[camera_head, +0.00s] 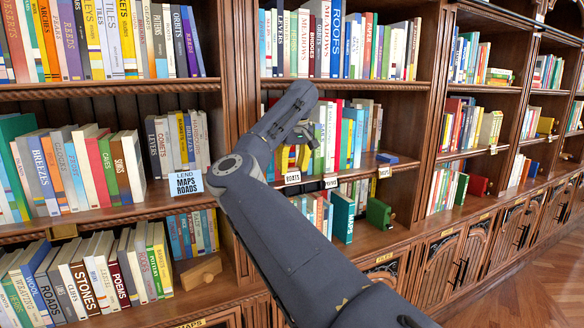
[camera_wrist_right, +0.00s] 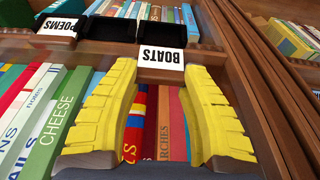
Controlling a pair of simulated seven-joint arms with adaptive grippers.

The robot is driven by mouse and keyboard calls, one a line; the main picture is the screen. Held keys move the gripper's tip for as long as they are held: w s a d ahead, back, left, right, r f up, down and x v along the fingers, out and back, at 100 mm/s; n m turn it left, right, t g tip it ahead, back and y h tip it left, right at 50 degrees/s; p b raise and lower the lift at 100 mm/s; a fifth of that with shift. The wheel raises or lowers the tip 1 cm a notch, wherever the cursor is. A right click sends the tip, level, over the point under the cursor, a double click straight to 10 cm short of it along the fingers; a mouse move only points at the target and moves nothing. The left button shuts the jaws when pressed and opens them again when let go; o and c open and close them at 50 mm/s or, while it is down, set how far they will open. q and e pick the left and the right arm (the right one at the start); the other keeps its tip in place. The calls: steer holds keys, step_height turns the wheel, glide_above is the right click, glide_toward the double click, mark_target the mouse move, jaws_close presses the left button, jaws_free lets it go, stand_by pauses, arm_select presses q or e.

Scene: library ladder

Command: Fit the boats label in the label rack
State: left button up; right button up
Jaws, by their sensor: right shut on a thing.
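The boats label (camera_wrist_right: 161,68), a white card with black BOATS lettering, appears upside down in the right wrist view. It also shows in the head view (camera_head: 292,178) at the shelf's front edge. My right gripper (camera_wrist_right: 162,75) has its yellow fingers shut on the sides of this label. The label rack (camera_wrist_right: 108,27) is a dark strip with black slots along the shelf edge. The label is in front of, or just below, a black slot in the wrist view; I cannot tell whether it is seated. My left gripper is out of view.
Books (camera_head: 345,130) fill the shelves behind the gripper. A wooden upright (camera_head: 240,120) stands left of the right arm. A LEND MAPS ROADS sign (camera_head: 186,183) hangs on the left bay's shelf edge. Free floor is at lower right.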

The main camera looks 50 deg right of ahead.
mark_target(293, 179)
steer(key=shift+s+a+f, duration=0.1)
steer(key=shift+s+f, duration=0.1)
steer(key=shift+f, duration=0.75)
steer(key=shift+s+a+f, duration=0.1)
steer(key=shift+s+f, duration=0.05)
steer(key=shift+f, duration=0.8)
steer(key=o, duration=1.2)
steer(key=shift+o, duration=0.2)
steer(key=shift+r, duration=0.1)
steer(key=v, duration=1.1)
steer(key=shift+r, duration=0.4)
steer(key=shift+s+f, duration=0.1)
